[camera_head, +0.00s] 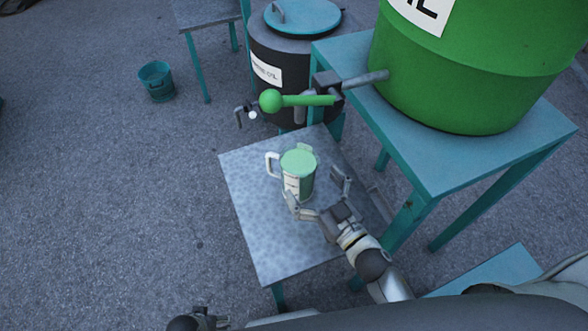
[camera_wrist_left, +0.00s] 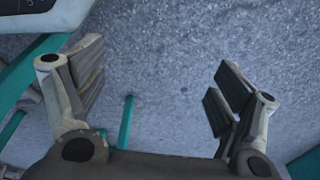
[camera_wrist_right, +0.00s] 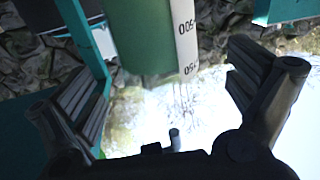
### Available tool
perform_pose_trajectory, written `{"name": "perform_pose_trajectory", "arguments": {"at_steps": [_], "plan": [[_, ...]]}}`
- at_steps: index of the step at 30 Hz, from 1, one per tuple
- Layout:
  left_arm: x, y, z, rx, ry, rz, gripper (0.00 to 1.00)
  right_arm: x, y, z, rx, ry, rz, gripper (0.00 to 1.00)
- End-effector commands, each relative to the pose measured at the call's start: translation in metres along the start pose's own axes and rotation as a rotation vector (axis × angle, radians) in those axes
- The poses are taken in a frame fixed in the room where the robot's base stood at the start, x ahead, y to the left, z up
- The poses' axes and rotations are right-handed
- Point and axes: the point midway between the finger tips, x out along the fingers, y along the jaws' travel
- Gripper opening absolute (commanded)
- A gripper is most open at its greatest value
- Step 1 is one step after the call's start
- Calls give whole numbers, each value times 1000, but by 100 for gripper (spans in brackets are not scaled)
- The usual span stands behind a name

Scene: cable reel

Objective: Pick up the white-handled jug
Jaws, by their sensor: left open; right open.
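The jug (camera_head: 299,178) is green with a pale green lid and a white handle (camera_head: 271,165) on its left side. It stands upright on the small metal-topped table (camera_head: 262,235). My right gripper (camera_head: 316,190) is open at the jug's near right side, with its fingers spread. In the right wrist view, the jug's green body (camera_wrist_right: 148,35) with a white scale strip shows ahead between the open fingers (camera_wrist_right: 166,90). I cannot tell whether they touch it. My left gripper (camera_wrist_left: 158,85) is open and empty, with grey ground beyond it.
A large green barrel (camera_head: 470,65) stands on a higher teal table (camera_head: 440,160) at the right. Its tap with a green lever (camera_head: 310,100) reaches out behind the jug. A dark drum (camera_head: 285,70) stands behind. A teal bucket (camera_head: 157,82) is on open ground at the left.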

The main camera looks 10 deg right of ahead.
Motion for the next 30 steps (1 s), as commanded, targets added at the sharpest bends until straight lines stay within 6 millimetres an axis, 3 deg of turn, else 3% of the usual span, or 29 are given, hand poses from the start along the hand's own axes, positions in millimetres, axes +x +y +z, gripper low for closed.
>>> {"name": "perform_pose_trajectory", "arguments": {"at_steps": [3, 11, 19, 29, 30], "plan": [[-2, 0, -2, 0, 3, 0, 87, 17, 0, 0, -2, 2, -1, 100], [-4, 0, -5, -1, 4, -1, 87, 36, 2, 2, -3, 1, 0, 100], [-17, -1, -16, -3, 14, -2, 87, 72, 4, 7, 0, 0, 0, 100], [-19, -1, -17, -3, 13, -2, 87, 78, 4, 7, -1, -1, 0, 100], [-19, -1, -17, -3, 13, -2, 87, 78, 4, 7, -1, -1, 0, 95]]}}
